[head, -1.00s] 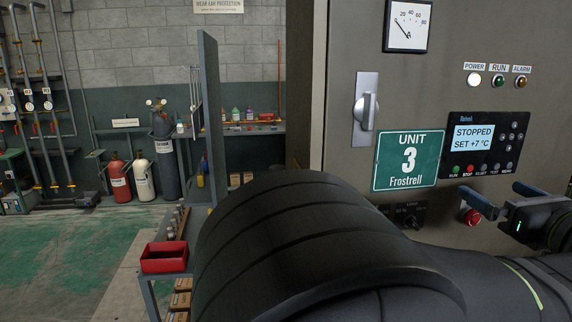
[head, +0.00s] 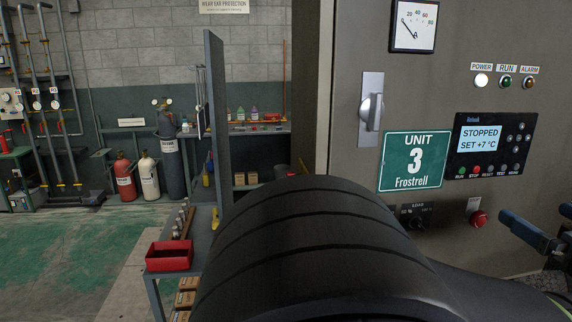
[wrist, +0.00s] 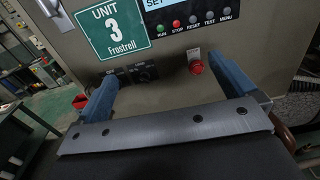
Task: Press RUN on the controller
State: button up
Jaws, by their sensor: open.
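The controller (head: 492,145) is a black panel on the grey cabinet; its display (head: 480,138) reads STOPPED, SET +7 °C. Its green RUN button (head: 461,170) is leftmost in the bottom row, beside the red STOP button (head: 476,170). In the wrist view the green RUN button (wrist: 161,26) shows at the top, beyond and roughly between the finger tips. My gripper (head: 535,213) is open and empty, below and right of the controller, its right part cut off by the frame. In the wrist view its two blue fingers (wrist: 162,70) stand wide apart, touching no button.
A red mushroom button (head: 479,219) sticks out below the controller, also in the wrist view (wrist: 195,67). A LOAD knob (head: 417,222) is to its left. The POWER lamp (head: 482,81) is white; the RUN lamp (head: 505,82) looks dark. A red tray (head: 170,257) sits on a bench.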

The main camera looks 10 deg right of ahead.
grip_shut()
dwell(0.4)
dwell(1.3)
